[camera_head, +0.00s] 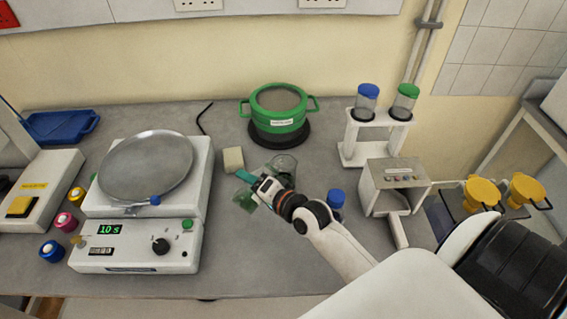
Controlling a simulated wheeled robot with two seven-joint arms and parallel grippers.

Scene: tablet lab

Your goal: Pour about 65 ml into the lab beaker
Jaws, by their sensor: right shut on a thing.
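A clear glass vessel (286,163), which looks like the lab beaker, stands on the grey bench just behind my right gripper. The gripper hides its lower front, and its liquid level cannot be read. My right gripper (257,190) is shut on a green see-through container (243,203), at the left of the beaker. The container is small and mostly covered by the gripper, so its tilt and contents are unclear. A teal piece (262,175) shows at the gripper's far side. No stream of liquid can be made out. My left gripper is out of view.
A green pot (278,128) stands behind the beaker, and a cream block (233,160) left of it. A blue-capped bottle (336,198) is close beside my right arm. A white rack (352,140) is at right, a round-plate device (140,262) at left.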

